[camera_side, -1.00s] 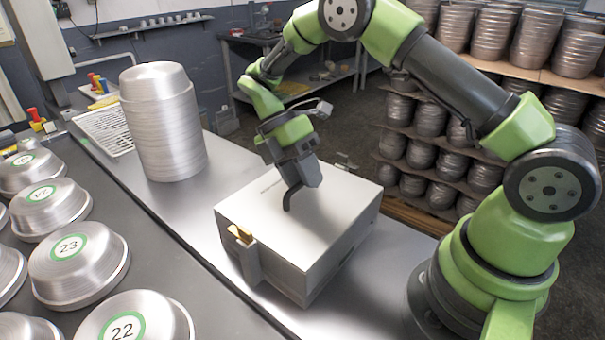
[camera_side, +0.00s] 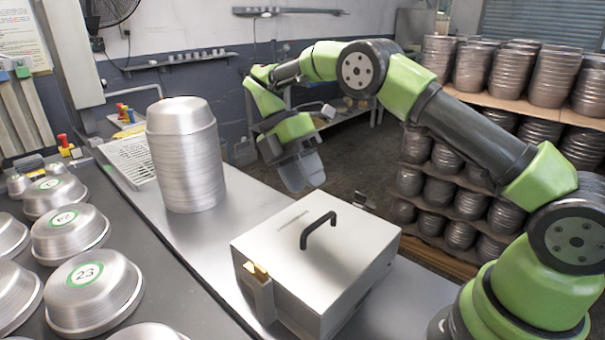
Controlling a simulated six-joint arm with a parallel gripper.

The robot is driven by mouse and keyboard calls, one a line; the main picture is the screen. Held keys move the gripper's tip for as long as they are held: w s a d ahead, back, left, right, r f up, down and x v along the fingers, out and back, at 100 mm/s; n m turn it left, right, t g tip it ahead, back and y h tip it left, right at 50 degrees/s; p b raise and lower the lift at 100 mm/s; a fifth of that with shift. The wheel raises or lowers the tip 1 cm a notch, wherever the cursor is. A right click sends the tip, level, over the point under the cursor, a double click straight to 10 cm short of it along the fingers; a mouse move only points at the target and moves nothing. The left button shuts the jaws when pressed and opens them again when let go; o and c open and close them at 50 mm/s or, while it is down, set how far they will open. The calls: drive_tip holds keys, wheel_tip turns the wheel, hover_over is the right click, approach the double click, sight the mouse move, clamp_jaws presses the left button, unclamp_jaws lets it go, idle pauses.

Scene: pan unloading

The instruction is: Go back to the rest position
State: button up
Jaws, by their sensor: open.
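My gripper (camera_side: 306,186) is raised in the air, up and slightly left of the white box's handle, and apart from it. It is open and nothing shows between its fingers. The white box (camera_side: 345,262) stands on the metal table with its lid closed. A black handle (camera_side: 318,229) stands up on the lid, fully visible.
A tall stack of metal pans (camera_side: 187,160) stands on the table left of my gripper. Several numbered upturned pans (camera_side: 92,290) lie at the left. Racks of stacked pans (camera_side: 455,180) stand behind my arm at the right. The table (camera_side: 245,205) between stack and box is clear.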

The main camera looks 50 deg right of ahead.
drive_tip(key=shift+w+r, duration=0.15)
drive_tip(key=shift+r, duration=0.05)
drive_tip(key=s+r+m+t, duration=0.3)
drive_tip(key=r+m, duration=0.1)
drive_tip(key=r, duration=0.2)
drive_tip(key=s+r+m+t, duration=0.2)
drive_tip(key=s+r+m, duration=0.2)
drive_tip(key=r, duration=0.3)
drive_tip(key=s+a+m+t+y, duration=0.1)
drive_tip(key=s+a+m+t, duration=0.1)
drive_tip(key=s+m+t, duration=0.7)
drive_tip(key=s+m, duration=0.4)
drive_tip(key=m, duration=0.1)
drive_tip(key=shift+r+y, duration=0.35)
drive_tip(key=shift+y, duration=0.05)
drive_tip(key=shift+a, duration=0.1)
